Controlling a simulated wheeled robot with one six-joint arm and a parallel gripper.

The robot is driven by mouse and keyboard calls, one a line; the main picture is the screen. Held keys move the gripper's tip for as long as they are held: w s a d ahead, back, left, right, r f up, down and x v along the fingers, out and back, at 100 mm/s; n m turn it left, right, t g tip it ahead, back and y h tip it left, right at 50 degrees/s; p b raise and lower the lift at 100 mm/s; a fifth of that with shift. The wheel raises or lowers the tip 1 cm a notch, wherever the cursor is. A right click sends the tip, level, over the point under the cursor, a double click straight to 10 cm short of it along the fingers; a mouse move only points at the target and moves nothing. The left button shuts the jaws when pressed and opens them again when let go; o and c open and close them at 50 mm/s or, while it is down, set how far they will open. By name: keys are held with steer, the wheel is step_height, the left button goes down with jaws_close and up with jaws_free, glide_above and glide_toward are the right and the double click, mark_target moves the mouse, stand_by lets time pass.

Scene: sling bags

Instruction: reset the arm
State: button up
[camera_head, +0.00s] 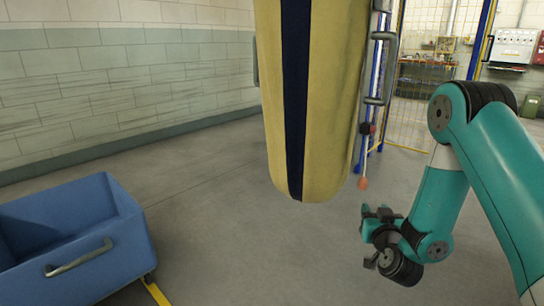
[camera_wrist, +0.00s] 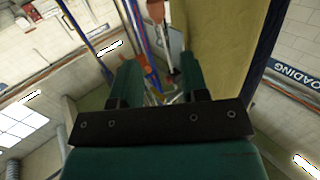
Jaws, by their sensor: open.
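A large yellow sling bag (camera_head: 335,110) with a dark blue stripe hangs upright in the middle of the head view. Its yellow side (camera_wrist: 228,45) fills the upper right of the wrist view. My gripper (camera_head: 376,214) is below and to the right of the bag's lower end in the head view, apart from it. In the wrist view my gripper (camera_wrist: 160,75) shows two green fingers spread apart with nothing held between them. The top of the bag is out of the frame.
A blue cart (camera_head: 120,240) with a grey handle stands at lower left. A cord with a reddish end (camera_head: 363,183) hangs beside the bag. A yellow mesh fence (camera_head: 420,75) stands behind on the right. The floor (camera_head: 215,210) between cart and bag is clear.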

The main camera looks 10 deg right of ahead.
steer(key=s+a+r+n+g+y, duration=0.3)
steer(key=a+r+g+y, duration=0.15)
steer(key=a, duration=0.55)
steer(key=s+a+r+n+g+y, duration=0.3)
steer(key=a+r+y, duration=0.25)
steer(key=a, duration=0.35)
steer(key=s+a+r+n+g, duration=0.1)
steer(key=s+r+g, duration=0.15)
steer(key=s, duration=0.55)
steer(key=s+r+n+g+h, duration=0.15)
steer(key=s+g, duration=0.25)
steer(key=s, duration=0.5)
steer(key=s+a+r+n+g, duration=0.1)
steer(key=s+n+g, duration=0.15)
steer(key=s, duration=0.55)
step_height(320, 180, up, 26)
steer(key=m+p, duration=0.1)
steer(key=p, duration=2.5)
steer(key=shift+d+r+g, duration=0.2)
steer(key=shift+r+g, duration=0.05)
steer(key=shift+g, duration=0.1)
